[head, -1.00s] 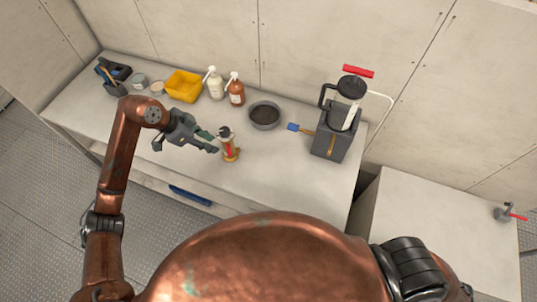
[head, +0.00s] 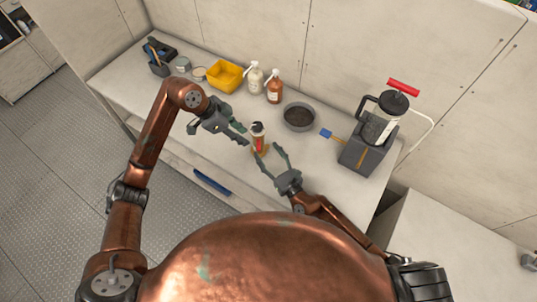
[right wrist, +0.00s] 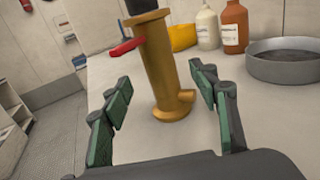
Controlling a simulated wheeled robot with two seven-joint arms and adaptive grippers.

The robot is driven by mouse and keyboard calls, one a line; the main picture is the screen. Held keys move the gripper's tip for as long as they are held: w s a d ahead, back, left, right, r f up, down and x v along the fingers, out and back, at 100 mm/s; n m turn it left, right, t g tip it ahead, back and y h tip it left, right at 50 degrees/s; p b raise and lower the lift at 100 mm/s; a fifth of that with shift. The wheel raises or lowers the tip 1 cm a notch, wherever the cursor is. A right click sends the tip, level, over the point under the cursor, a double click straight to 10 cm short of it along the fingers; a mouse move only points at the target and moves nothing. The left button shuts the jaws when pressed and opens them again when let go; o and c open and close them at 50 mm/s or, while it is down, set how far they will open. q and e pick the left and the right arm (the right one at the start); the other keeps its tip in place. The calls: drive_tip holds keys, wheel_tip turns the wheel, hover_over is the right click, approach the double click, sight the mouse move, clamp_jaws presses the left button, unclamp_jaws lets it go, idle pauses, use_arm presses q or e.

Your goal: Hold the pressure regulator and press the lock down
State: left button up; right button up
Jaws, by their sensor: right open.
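The pressure regulator (head: 259,140) stands upright near the table's front edge, with a brass body, red parts and a dark top. The right wrist view shows its brass column (right wrist: 165,75) large, with a red lever (right wrist: 127,47) jutting left; its top is cut off. My right gripper (head: 266,150) is open in front of it, one finger on either side of the column in the wrist view. I see gaps between column and fingers there. My left gripper (head: 243,134) hangs just left of the regulator, its fingers apart and empty.

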sight(259, 140)
drive_tip(key=x, duration=0.7)
drive_tip(key=shift+w+a, duration=0.1)
drive_tip(key=shift+w, duration=0.1)
clamp_jaws()
idle(0.5)
